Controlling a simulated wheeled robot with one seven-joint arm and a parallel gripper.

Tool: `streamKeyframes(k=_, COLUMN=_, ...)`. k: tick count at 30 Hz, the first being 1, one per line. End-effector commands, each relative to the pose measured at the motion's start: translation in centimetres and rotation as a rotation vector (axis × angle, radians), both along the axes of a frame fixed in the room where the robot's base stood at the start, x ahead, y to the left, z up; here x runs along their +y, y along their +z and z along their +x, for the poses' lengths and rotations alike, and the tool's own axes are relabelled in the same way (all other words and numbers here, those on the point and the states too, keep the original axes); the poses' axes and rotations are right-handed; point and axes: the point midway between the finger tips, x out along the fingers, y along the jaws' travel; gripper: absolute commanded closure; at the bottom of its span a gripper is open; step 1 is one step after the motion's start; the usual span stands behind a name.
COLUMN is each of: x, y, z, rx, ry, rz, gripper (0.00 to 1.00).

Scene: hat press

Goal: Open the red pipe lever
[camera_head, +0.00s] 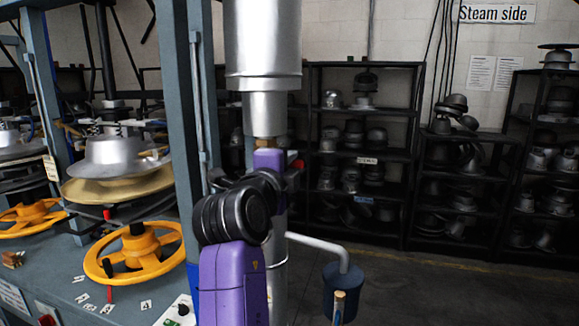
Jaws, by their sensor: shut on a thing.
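A small piece of the red pipe lever (299,163) shows just right of my purple wrist, in front of the large vertical silver pipe (262,40). My arm hides the rest of the lever, so its angle cannot be told. My gripper (291,172) is at the lever, mostly hidden behind my purple and black arm links. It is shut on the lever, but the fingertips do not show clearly. A brass-coloured fitting (265,143) shows on the pipe just above my wrist.
A blue-grey press frame (180,90) stands close left of my arm, with yellow handwheels (135,252) on its bench. A bent pipe (325,245) leads into a dark blue pot (344,290) at lower right. Black shelves (360,66) of metal hat moulds line the back wall; floor before them is clear.

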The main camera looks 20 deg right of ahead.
Motion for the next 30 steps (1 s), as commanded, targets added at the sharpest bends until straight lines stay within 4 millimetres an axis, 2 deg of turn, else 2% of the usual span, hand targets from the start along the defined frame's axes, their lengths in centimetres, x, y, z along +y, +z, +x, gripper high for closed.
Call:
streamKeyframes(k=5, x=0.1, y=0.5, z=0.0, rx=0.057, ry=0.000, rz=-0.076, gripper=1.00)
streamKeyframes(k=13, x=0.4, y=2.5, z=0.3, rx=0.193, ry=-0.001, rz=-0.264, gripper=1.00)
streamKeyframes(k=24, x=1.6, y=5.1, z=1.1, rx=0.381, ry=0.000, rz=-0.525, gripper=1.00)
streamKeyframes(k=30, x=2.2, y=5.8, z=1.6, rx=0.456, ry=0.002, rz=-0.626, gripper=1.00)
